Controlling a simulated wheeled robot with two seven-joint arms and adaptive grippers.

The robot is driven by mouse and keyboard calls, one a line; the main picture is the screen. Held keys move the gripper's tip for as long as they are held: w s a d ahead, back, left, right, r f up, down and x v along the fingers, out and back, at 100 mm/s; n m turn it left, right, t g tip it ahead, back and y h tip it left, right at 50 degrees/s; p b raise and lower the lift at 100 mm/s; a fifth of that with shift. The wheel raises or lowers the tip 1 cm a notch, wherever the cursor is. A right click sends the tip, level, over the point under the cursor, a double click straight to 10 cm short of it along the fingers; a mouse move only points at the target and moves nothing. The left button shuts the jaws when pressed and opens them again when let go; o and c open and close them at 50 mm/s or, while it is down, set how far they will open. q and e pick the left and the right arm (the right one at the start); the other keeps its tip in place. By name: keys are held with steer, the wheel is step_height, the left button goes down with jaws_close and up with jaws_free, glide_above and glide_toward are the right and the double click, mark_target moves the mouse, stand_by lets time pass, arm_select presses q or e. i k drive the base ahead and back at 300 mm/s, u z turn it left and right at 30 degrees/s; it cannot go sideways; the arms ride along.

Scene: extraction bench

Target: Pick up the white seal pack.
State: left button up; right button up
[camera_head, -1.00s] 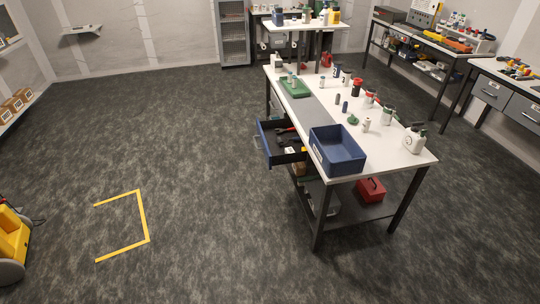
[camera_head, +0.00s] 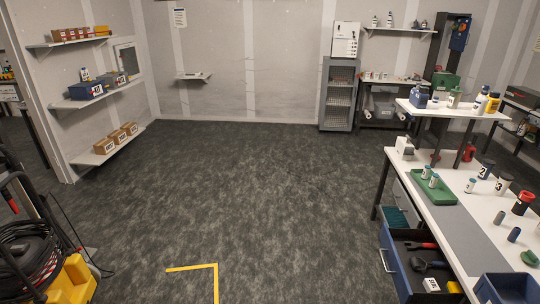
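A small white pack with dark lettering (camera_head: 431,284) lies in the open blue-fronted drawer (camera_head: 392,256) under the bench, at the lower right of the head view. It looks like the seal pack, but its print is too small to read. Tools with red and black handles (camera_head: 421,246) lie behind it in the drawer, and a yellow item (camera_head: 454,287) is beside it. Neither of my grippers shows in the head view.
The white bench (camera_head: 460,226) at the right carries a green tray (camera_head: 433,187), a blue bin (camera_head: 507,289) and several bottles. Stocked wall shelves (camera_head: 95,98) are at the left. A yellow machine with a hose (camera_head: 72,280) stands lower left. The dark floor between is clear.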

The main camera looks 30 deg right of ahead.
mark_target(430, 285)
steer(key=z, duration=0.2)
steer(key=i, duration=1.8)
steer(key=z, duration=1.55)
steer(key=i, duration=1)
steer(key=z, duration=1.1)
steer(key=i, duration=0.2)
steer(key=z, duration=0.15)
